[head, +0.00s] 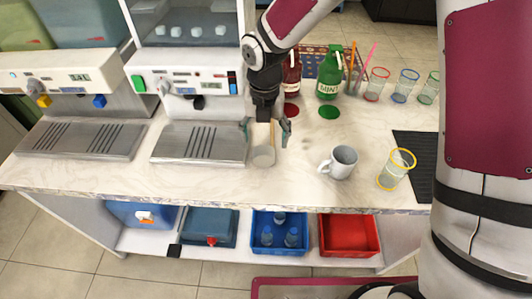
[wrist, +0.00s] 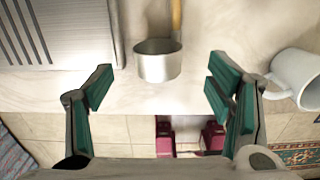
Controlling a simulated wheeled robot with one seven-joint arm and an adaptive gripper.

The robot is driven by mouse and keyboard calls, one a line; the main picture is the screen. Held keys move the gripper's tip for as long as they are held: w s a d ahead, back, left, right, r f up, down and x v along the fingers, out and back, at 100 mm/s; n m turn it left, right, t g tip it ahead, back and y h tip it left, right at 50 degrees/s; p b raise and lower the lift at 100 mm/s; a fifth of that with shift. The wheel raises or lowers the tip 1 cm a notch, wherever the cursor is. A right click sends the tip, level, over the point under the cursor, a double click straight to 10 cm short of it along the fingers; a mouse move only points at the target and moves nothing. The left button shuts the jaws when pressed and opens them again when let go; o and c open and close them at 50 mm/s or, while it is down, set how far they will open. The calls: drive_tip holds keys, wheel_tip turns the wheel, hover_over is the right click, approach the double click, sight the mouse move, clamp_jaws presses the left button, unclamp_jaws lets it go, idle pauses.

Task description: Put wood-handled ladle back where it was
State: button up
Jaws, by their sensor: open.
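The wood-handled ladle (head: 264,156) lies on the pale counter, with its metal cup near the front edge and its wooden handle pointing to the back. In the wrist view the ladle's silver cup (wrist: 157,64) is at the upper middle, and only a short piece of the handle shows behind it. My gripper (head: 267,131) is over the handle in the head view, its fingers apart on either side. In the wrist view my gripper (wrist: 160,80) is open and empty, with the cup seen between its green-padded fingertips. The height gap cannot be told. My gripper hides part of the handle's far end.
A grey mug (head: 343,163) stands close to the right, and a yellow-rimmed glass (head: 394,172) beyond it. A slotted drip tray (head: 200,143) is just left. Green (head: 330,75) and dark red bottles (head: 292,75) stand behind. The counter between the ladle and mug is clear.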

sight(264, 146)
drive_tip(key=shift+a+f+p, duration=0.15)
drive_tip(key=shift+f+p, duration=0.2)
drive_tip(key=shift+f, duration=2.8)
drive_tip(key=c, duration=1.5)
